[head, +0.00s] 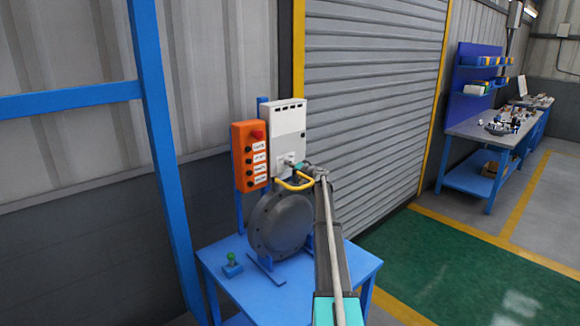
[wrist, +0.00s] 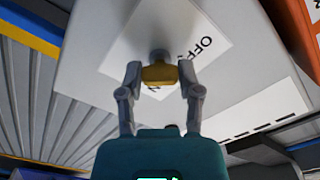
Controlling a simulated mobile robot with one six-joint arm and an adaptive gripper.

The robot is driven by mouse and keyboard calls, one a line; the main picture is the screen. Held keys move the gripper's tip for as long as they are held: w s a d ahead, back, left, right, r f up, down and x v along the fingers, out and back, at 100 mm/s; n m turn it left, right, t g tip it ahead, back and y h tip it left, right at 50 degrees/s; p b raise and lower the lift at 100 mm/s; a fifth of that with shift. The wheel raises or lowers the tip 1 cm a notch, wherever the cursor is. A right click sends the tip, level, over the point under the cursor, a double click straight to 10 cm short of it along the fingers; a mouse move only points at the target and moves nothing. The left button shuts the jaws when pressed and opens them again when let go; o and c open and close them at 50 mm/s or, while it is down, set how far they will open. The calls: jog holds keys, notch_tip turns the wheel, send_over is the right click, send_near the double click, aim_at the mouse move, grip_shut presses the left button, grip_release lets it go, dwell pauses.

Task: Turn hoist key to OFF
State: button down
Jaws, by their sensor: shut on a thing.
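A white box (head: 289,117) stands upright behind the blue stand. The hoist key (wrist: 160,74), a yellow grip on a dark round lock, sits on a white label (wrist: 190,42) on the box face. The label reads OFF to the right of the key in the wrist view; other lettering is partly covered by a finger. My gripper (wrist: 160,75) has one finger on each side of the yellow grip and is shut on it. In the head view my gripper (head: 294,168) is at the lower part of the box, and the key cannot be made out there.
An orange button pendant (head: 250,172) with a red button hangs left of the box. A dark flanged shell (head: 279,225) with a yellow handle (head: 294,184) stands just below my gripper on the blue stand (head: 236,280). A small green-knobbed device (head: 232,266) is at left.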

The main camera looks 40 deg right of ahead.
jog(key=shift+n, duration=0.4)
jog(key=shift+c, duration=1.4)
grip_release()
jog(key=shift+m, duration=0.6)
